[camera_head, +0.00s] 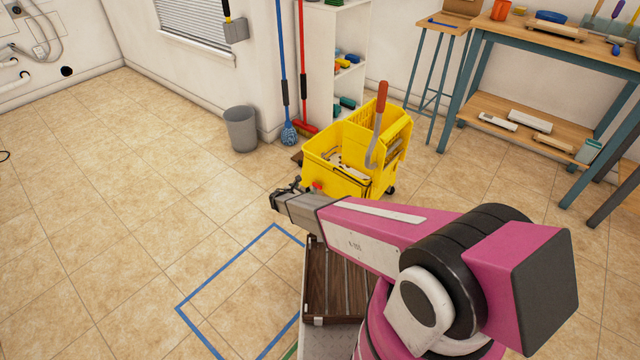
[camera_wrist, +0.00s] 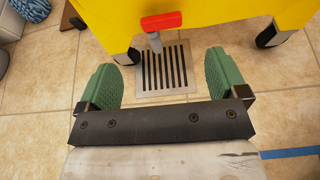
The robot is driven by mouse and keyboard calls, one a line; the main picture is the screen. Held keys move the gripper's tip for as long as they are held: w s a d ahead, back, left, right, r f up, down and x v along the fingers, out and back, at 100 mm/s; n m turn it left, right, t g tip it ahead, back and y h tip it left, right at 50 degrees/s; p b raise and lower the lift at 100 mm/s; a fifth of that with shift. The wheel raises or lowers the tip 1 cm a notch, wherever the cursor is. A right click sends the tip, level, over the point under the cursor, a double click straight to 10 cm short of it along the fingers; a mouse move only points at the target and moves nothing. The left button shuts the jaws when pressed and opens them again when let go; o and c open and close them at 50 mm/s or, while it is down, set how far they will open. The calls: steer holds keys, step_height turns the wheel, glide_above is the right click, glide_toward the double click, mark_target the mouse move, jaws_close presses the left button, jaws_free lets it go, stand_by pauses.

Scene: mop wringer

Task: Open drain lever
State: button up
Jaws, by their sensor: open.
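A yellow mop bucket (camera_head: 322,155) with a wringer stands on caster wheels on the tiled floor in the head view. Its lower wall (camera_wrist: 205,12) fills the top of the wrist view. The drain lever (camera_wrist: 160,22) has a red cross handle on a grey stem and sticks out from the bucket's low front. The lever's red end also shows in the head view (camera_head: 317,186). My gripper (camera_wrist: 165,75) is open, with green pads apart. The lever lies ahead of the pads, roughly between them in the picture, and does not touch them.
A metal floor drain grate (camera_wrist: 165,70) lies below the lever. The wringer's red-gripped handle (camera_head: 381,100) rises above the bucket. A blue tape outline (camera_head: 228,262) marks the floor. A grey bin (camera_head: 241,129), mops and a workbench stand behind; floor at left is clear.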

mark_target(316, 185)
steer(key=x, duration=1)
steer(key=shift+w+d+f, duration=0.1)
steer(key=shift+w+d, duration=0.05)
steer(key=shift+w, duration=0.05)
steer(key=c, duration=0.9)
